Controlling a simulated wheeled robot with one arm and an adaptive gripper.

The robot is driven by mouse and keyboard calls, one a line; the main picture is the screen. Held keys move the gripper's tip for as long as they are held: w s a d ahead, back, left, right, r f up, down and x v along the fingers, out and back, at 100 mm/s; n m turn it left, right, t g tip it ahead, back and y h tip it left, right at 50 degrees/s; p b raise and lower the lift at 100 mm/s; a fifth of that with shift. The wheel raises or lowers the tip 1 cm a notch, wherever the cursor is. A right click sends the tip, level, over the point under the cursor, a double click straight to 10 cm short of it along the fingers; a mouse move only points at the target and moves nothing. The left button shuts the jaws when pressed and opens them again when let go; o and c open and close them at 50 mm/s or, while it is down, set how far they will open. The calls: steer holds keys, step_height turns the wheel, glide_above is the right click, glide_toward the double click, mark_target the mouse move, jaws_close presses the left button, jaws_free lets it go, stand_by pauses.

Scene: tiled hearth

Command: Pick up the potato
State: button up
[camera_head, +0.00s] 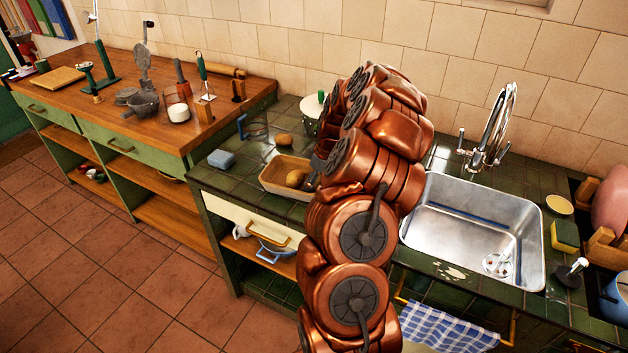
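A brown potato (295,178) lies in a shallow tan tray (273,186) on the green-tiled counter, left of my arm. A second brown, potato-like item (284,139) sits on the tiles behind the tray. My copper arm rises in front of the counter and bends over near the tray's right side. A small dark part of my gripper (314,176) seems to show close to the right of the potato in the tray. My arm hides most of the gripper, so its fingers and any contact are unclear.
A steel sink (470,228) with a tall tap (490,130) is right. A wooden worktop (150,75) with utensils is at left.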

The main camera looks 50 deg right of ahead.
steer(key=shift+c, duration=0.2)
steer(key=c, duration=0.9)
